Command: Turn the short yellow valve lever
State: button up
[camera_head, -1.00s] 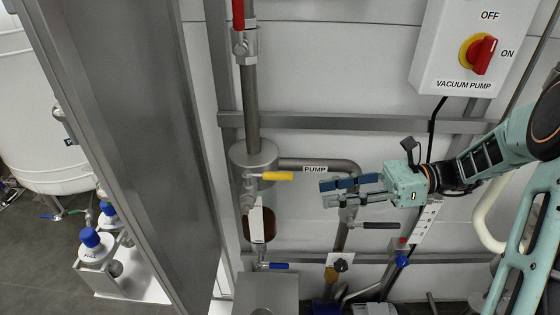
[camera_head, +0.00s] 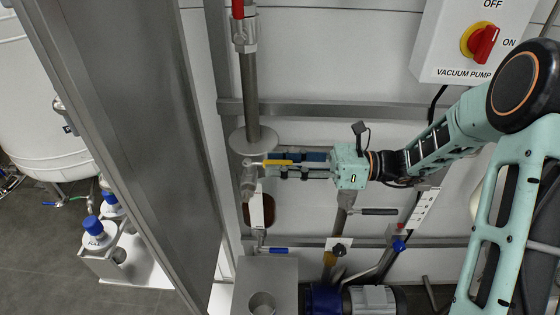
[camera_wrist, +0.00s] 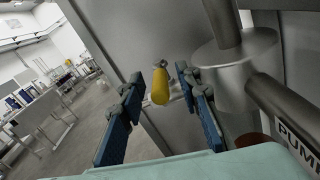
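The short yellow valve lever (camera_head: 278,162) sticks out to the right from the valve below the round metal pipe flange. In the wrist view the yellow lever (camera_wrist: 160,86) points towards the camera, between the two blue-padded fingers. My gripper (camera_head: 285,165) is at the lever, with its fingers pointing left. In the wrist view my gripper (camera_wrist: 157,90) is open, with gaps visible on both sides of the lever. Part of the lever's far end and its valve body are small and hard to make out there.
The metal flange and pipe (camera_wrist: 236,68) stand close to the right finger in the wrist view. A blue lever (camera_head: 278,250) and a black lever (camera_head: 378,211) lie lower down. A steel post (camera_head: 135,130) stands left. The vacuum pump switch (camera_head: 482,42) is upper right.

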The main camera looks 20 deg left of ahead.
grip_shut()
